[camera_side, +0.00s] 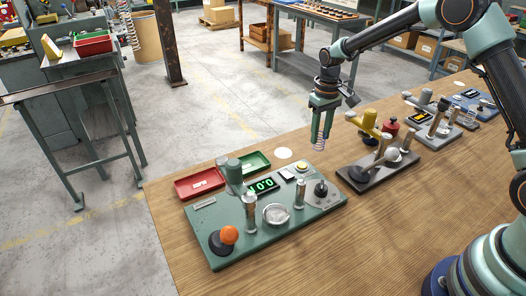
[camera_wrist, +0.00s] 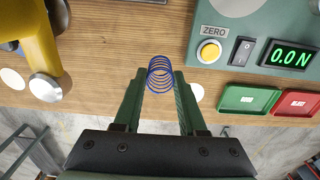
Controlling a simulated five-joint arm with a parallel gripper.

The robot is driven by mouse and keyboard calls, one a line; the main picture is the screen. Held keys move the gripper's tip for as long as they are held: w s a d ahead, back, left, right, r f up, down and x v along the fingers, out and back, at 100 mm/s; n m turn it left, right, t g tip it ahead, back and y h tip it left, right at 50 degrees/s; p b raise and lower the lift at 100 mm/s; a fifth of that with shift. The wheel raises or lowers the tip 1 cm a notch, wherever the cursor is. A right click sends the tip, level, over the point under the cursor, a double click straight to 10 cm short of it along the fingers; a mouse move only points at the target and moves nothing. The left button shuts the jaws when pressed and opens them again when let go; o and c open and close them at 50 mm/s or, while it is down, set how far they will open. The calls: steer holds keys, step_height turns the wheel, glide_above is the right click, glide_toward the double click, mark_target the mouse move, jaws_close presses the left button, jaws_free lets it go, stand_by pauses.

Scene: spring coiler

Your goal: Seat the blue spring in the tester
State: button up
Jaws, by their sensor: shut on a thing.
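My gripper (camera_side: 322,122) is shut on the blue spring (camera_wrist: 160,74), which sits between the fingertips in the wrist view, its coils seen nearly end-on. In the side view the gripper points down and holds the spring in the air, beyond the tester at its upper right. The tester (camera_side: 222,247) is a green base with a round silver plate (camera_side: 276,214), posts, an orange knob (camera_side: 229,235) and a lit green display (camera_side: 263,186). In the wrist view its display (camera_wrist: 292,57) reads 0.0 N, next to a yellow ZERO button (camera_wrist: 208,52). The silver plate is bare.
A red tray (camera_side: 200,184) and a green tray (camera_side: 254,162) lie behind the tester. A dark-based press with a yellow part (camera_side: 368,121) stands to its right, with more devices further right. A white disc (camera_side: 284,153) lies on the wooden table near its far edge.

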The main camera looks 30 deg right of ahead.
steer(key=s+a+r+n, duration=0.3)
steer(key=s+a, duration=0.4)
steer(key=a, duration=0.4)
steer(key=s+a+r+n, duration=0.25)
steer(key=s+a, duration=0.35)
steer(key=a, duration=0.6)
steer(key=shift+n, duration=0.25)
steer(key=shift+d+f, duration=0.15)
steer(key=shift+f, duration=2.5)
steer(key=shift+f, duration=0.65)
steer(key=o, duration=1.4)
steer(key=shift+r, duration=0.1)
steer(key=shift+r, duration=4.3)
